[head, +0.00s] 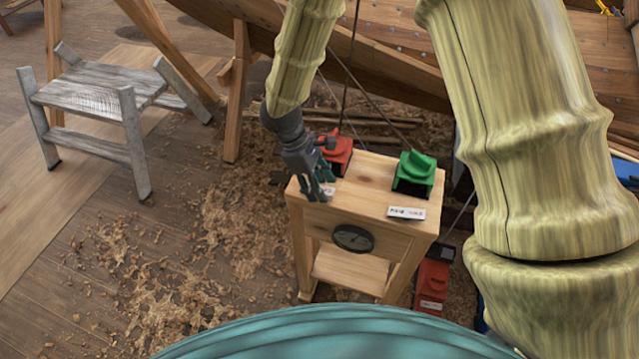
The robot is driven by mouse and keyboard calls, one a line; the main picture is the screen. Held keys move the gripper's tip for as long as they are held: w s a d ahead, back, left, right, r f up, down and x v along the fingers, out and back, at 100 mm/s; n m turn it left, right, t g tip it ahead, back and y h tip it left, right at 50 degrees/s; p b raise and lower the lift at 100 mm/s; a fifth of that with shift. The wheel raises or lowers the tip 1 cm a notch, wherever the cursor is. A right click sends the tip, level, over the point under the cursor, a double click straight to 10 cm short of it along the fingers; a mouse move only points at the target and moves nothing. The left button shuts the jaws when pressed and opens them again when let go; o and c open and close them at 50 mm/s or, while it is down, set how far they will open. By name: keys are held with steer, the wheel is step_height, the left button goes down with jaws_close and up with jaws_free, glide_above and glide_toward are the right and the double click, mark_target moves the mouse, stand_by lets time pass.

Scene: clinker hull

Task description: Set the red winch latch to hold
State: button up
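The red winch latch (341,158) sits on the left part of a small wooden stand's top (372,180). My gripper (318,188) is at the stand's front left corner, just in front of and left of the red latch, pointing down. My gripper and wrist cover part of the latch, so its setting cannot be read. I cannot tell whether the fingers touch it or how far apart they are. A label below the red latch is mostly hidden by the fingers.
A green latch (414,173) with a white label (407,213) sits on the stand's right side. A round dial (352,238) is on the stand's front. A red box (432,284) stands on the floor at right. A grey wooden trestle (100,90) stands at left. Shavings cover the floor.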

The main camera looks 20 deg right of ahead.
steer(key=c, duration=0.8)
steer(key=shift+s+d+t+y, duration=0.25)
steer(key=shift+t+y, duration=0.35)
steer(key=shift+y, duration=0.3)
steer(key=shift+d+f+t+y, duration=0.2)
steer(key=shift+t+y, duration=0.3)
steer(key=shift+y, duration=0.3)
steer(key=o, duration=1)
step_height(320, 180, up, 12)
